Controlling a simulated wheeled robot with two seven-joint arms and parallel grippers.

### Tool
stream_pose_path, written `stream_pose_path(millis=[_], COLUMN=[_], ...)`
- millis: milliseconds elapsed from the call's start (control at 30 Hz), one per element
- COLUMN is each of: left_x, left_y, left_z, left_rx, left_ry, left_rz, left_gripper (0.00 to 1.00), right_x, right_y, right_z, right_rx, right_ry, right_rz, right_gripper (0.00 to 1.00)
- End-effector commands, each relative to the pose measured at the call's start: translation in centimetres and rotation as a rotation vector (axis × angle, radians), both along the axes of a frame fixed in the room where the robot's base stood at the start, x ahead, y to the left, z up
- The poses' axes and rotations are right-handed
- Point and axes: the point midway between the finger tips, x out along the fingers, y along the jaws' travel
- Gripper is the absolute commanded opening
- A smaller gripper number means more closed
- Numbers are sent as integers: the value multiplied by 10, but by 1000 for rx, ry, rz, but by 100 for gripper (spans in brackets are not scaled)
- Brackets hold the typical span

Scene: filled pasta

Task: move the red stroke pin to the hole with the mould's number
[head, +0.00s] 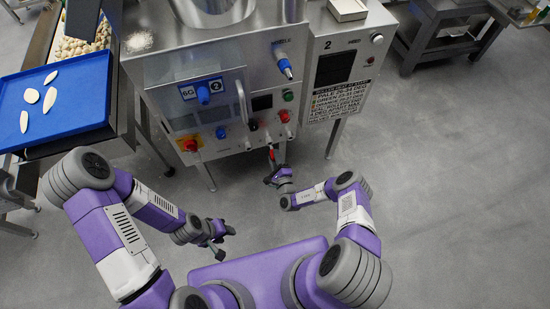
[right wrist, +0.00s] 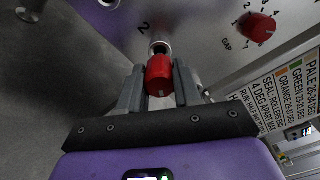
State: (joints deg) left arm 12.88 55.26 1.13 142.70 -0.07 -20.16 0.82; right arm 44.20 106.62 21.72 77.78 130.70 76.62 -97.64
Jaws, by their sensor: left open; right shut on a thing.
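The red stroke pin (right wrist: 159,75) is held between the fingers of my right gripper (right wrist: 160,88), which is shut on it. In the right wrist view, a bright metal ring or collar (right wrist: 160,47) is right behind the pin's red head, beside a printed 2 on the machine's face. I cannot tell whether the pin's shaft is in a hole there. In the head view, the right gripper (head: 270,174) is low at the machine's front, with the red pin (head: 271,155) above it. A plate (head: 200,89) on the machine reads 6G and 2. My left gripper (head: 222,233) is open and empty, away from the machine.
The steel machine (head: 217,130) has a red emergency button (head: 190,145), several knobs and a blue-handled part (head: 284,67). A red GAP dial (right wrist: 257,27) is right of the pin. A blue tray (head: 65,103) with pale pieces stands at left. The floor at right is clear.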

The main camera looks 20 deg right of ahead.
Motion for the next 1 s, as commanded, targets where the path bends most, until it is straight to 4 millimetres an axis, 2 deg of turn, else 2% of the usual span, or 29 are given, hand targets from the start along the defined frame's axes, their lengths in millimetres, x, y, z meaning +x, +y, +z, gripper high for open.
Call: stream_pose_path(millis=[500, 1000], left_x=[0, 0], left_y=[0, 0], left_z=[2, -2], left_rx=[0, 0], left_ry=[0, 0], left_rz=[0, 0], left_gripper=[43, 43], right_x=[1, 11], right_y=[0, 1], right_z=[0, 0], right_rx=[0, 0], right_ry=[-1, -1], right_rz=[0, 0], right_gripper=[1, 1])
